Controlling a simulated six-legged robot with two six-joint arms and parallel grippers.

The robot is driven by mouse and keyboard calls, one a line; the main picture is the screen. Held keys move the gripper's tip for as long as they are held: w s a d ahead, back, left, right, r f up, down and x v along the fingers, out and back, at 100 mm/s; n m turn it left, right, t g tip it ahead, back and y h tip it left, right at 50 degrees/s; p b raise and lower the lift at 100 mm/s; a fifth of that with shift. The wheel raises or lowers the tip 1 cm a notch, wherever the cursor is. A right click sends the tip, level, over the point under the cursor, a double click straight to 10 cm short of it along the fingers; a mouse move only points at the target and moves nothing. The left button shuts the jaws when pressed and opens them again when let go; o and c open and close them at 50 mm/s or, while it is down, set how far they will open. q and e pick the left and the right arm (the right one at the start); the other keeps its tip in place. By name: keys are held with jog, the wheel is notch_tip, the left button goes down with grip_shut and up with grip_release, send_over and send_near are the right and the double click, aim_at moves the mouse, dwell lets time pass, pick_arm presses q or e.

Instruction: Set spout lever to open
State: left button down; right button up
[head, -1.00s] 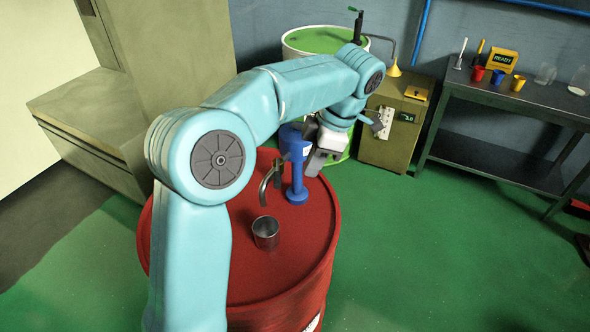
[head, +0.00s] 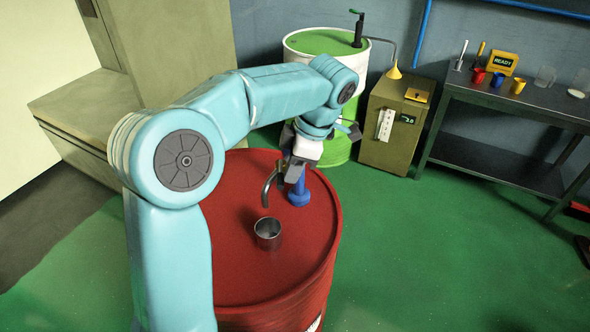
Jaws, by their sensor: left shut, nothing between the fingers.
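A blue hand pump (head: 299,194) stands upright on top of a red drum (head: 235,215). Its grey curved spout (head: 267,187) points down on the left side, above a small metal cup (head: 268,234). My left gripper (head: 289,177) is shut and empty. It hangs fingers down in front of the upper part of the pump, close to the base of the spout. The gripper hides the upper pump body and the spout lever, so I cannot tell the lever's position or whether the fingers touch it. My right gripper is out of view.
A white drum with a green top (head: 322,41) stands behind. A tan cabinet (head: 384,150) with a yellow funnel (head: 394,72) is beside it. A dark workbench (head: 535,110) with cups is at the right. Green floor to the right is clear.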

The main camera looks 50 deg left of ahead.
aim_at(278, 181)
pick_arm(q)
jog(key=shift+s+a+m+t+b, duration=0.2)
jog(key=shift+s+m+b, duration=0.25)
jog(key=shift+m, duration=0.15)
jog(key=shift+s+a+m+t+b, duration=0.15)
jog(key=shift+s+m+b, duration=0.25)
jog(key=shift+m, duration=0.2)
jog(key=shift+s+a+m+y+b, duration=0.4)
jog(key=shift+s+a+m+b, duration=0.05)
jog(key=shift+m, duration=0.35)
jog(key=shift+s+a, duration=0.3)
jog(key=shift+s, duration=0.05)
